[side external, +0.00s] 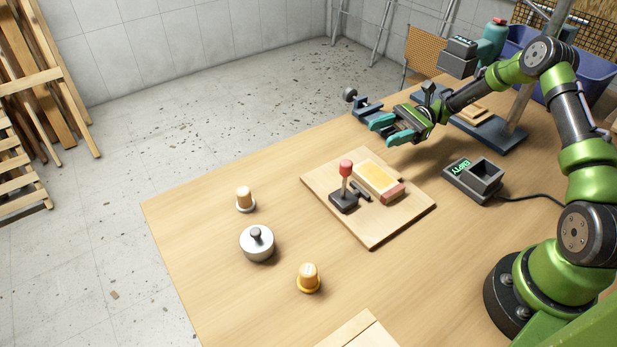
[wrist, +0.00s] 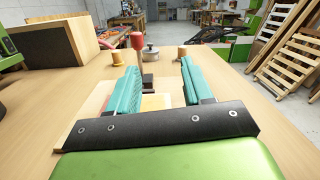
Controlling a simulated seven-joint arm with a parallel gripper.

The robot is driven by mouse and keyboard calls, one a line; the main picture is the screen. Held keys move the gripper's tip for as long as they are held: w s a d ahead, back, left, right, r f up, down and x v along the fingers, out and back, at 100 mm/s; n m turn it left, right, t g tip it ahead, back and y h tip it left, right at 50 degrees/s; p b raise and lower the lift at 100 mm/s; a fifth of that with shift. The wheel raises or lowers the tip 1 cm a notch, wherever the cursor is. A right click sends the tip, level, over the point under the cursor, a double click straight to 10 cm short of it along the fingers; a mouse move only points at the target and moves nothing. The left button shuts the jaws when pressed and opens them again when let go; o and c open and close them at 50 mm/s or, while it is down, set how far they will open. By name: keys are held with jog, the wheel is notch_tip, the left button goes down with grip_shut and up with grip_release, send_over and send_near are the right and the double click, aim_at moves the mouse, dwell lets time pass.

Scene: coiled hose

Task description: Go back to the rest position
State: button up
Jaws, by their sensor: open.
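My gripper (side external: 382,130) is open and empty, held in the air above the far part of the table. In the wrist view its two teal fingers (wrist: 158,85) are spread apart with nothing between them touching. Below and in front of it, a wooden board (side external: 371,239) lies on the table. It carries a black base with a red-knobbed lever (side external: 346,168) and a block with a yellow top (side external: 376,177) and a red end. The red knob (wrist: 137,40) also shows beyond the left finger in the wrist view.
A silver lidded pot (side external: 257,243), a white-based wooden knob (side external: 245,199) and a yellow-based one (side external: 308,278) stand at the left and front. A black box labelled EMPTY (side external: 474,180) with a cable sits right of the board. A blue bin (side external: 597,75) is at the back right.

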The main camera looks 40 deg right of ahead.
jog(key=a, duration=0.1)
jog(key=a+r+n+t+h, duration=0.1)
jog(key=a+r+n+h, duration=0.1)
jog(key=shift+w, duration=0.25)
jog(key=s+a+r+n+t+h, duration=0.3)
jog(key=s+r+n+t+h, duration=0.2)
jog(key=s+r+n+h, duration=0.5)
jog(key=shift+s+r+n+t+h, duration=0.35)
jog(key=shift+s+r+h, duration=2.15)
jog(key=shift+s, duration=2.15)
jog(key=shift+a+f, duration=0.1)
